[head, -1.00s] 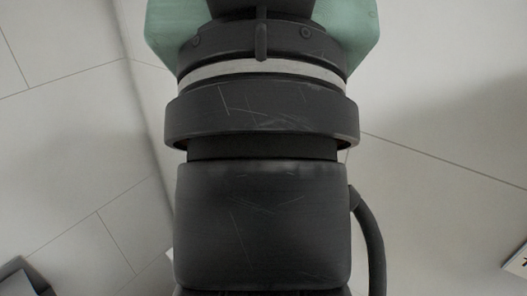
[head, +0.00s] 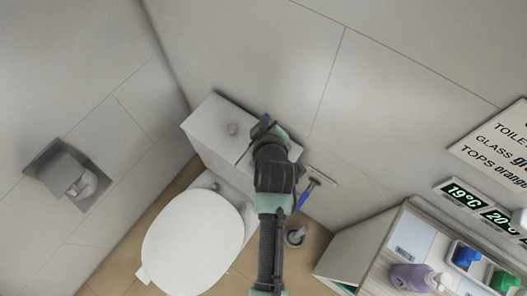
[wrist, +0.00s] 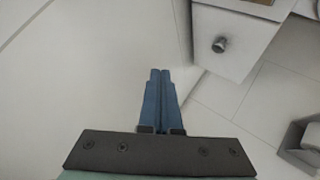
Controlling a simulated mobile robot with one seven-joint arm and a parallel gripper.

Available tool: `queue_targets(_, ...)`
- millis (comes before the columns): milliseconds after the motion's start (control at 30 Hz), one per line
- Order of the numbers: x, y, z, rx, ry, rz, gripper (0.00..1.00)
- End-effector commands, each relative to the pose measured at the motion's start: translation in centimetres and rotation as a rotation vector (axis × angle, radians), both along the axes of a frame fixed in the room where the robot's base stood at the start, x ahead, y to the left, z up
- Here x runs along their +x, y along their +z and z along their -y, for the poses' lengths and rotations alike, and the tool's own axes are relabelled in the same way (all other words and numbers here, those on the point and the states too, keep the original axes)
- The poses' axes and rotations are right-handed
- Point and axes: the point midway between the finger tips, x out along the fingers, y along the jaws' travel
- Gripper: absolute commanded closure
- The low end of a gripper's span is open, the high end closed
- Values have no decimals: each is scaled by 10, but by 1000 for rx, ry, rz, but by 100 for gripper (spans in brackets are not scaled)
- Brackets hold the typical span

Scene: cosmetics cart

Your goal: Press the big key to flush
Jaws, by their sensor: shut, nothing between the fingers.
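I cannot make out separate big and small keys. My gripper (wrist: 158,72) is shut and empty, its blue fingers left of the button in the wrist view and apart from it. In the head view my arm covers the cistern's right end, and the fingertips are hard to make out.
The toilet lid (head: 192,245) is down in front of the cistern. A paper holder (head: 60,172) is on the left wall. A blue-handled tool (head: 306,197) and a toilet brush (head: 295,237) are right of my arm. A cabinet (head: 365,250) with bottles stands at lower right.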

Motion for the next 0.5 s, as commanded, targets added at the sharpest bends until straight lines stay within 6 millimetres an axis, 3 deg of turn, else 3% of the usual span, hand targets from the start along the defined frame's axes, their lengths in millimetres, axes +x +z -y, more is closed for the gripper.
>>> queue_targets(100,-29,-36,0,-35,35,-99,100)
queue_targets(200,-42,-53,0,-52,54,-141,100)
queue_targets(500,-48,-62,0,-60,64,-158,100)
